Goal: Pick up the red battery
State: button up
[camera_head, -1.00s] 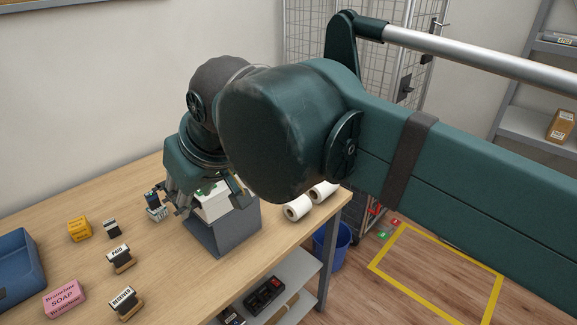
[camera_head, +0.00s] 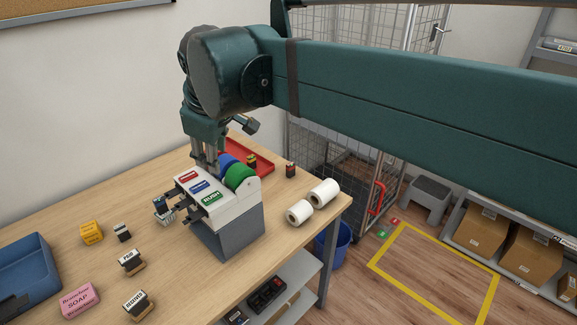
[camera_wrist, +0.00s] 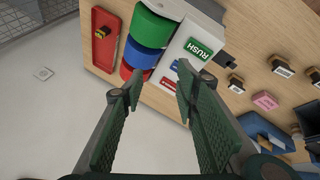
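A small dark upright block with a red part near its top (camera_head: 290,170) stands on the table right of the red tray; it may be the red battery, but it is too small to be sure. A second small black-and-yellow block (camera_head: 252,163) is in the red tray (camera_head: 235,150); it also shows in the wrist view (camera_wrist: 101,32). My gripper (camera_head: 205,158) is above the back of the label dispenser (camera_head: 225,215), left of both blocks. In the wrist view its fingers (camera_wrist: 157,80) are apart with nothing between them.
The dispenser carries green (camera_head: 240,176) and blue rolls close to my gripper. White rolls (camera_head: 312,203) lie near the table's right edge.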

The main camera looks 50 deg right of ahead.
jog(key=w+d+n+g+h+p, duration=0.1)
jog(key=w+d+n+p, duration=0.25)
jog(key=d, duration=0.45)
jog(key=w+d+n+g+h+p, duration=0.1)
jog(key=w+d+n+g+p, duration=0.15)
jog(key=w+d, duration=0.4)
jog(key=n+g+p, duration=0.2)
jog(key=n+p, duration=0.4)
jog(key=p, duration=0.2)
send_over(290, 164)
jog(key=a, duration=0.2)
notch_tip(290, 164, down, 4)
jog(key=f, duration=0.1)
notch_tip(290, 164, down, 18)
jog(key=shift+w+a+r+h, duration=0.2)
jog(key=shift+a+h, duration=0.1)
jog(key=shift+a, duration=0.05)
jog(key=shift+d+f, duration=0.1)
jog(key=shift+x, duration=1.2)
jog(key=shift+f, duration=0.1)
jog(key=shift+s+x, duration=0.2)
jog(key=shift+x, duration=2.25)
